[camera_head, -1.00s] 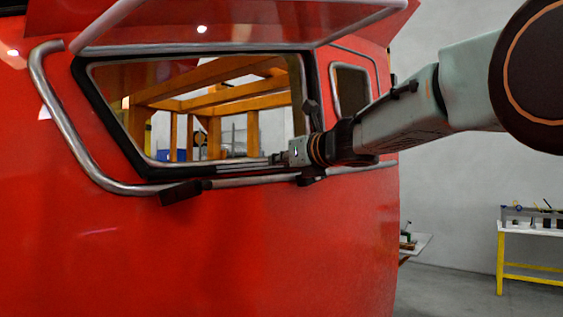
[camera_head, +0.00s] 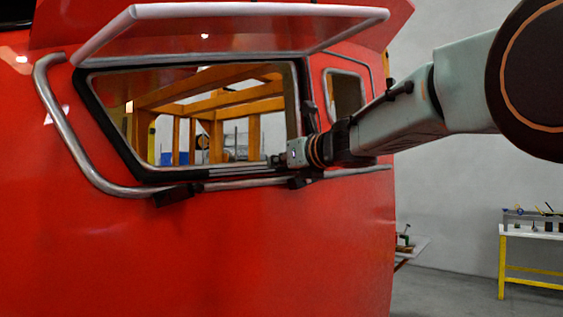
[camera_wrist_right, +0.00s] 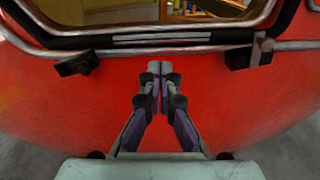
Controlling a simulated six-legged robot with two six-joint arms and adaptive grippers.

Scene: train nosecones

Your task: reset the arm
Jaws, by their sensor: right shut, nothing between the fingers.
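My right arm (camera_head: 400,118) reaches in from the right in the head view. My right gripper (camera_head: 278,160) is at its far end, in front of the lower edge of the nosecone's window. In the right wrist view my right gripper (camera_wrist_right: 160,68) is shut with its fingertips together and nothing between them. Red nosecone surface (camera_wrist_right: 95,110) lies behind the fingers, just below the window frame. Whether the fingertips touch it I cannot tell. My left gripper is not in view.
The red nosecone (camera_head: 250,250) fills most of the head view. A bent metal rail (camera_head: 72,145) runs round the window, and a raised panel with a pale rim (camera_head: 235,10) juts out above it. A yellow-legged table (camera_head: 530,233) stands at the right on open floor.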

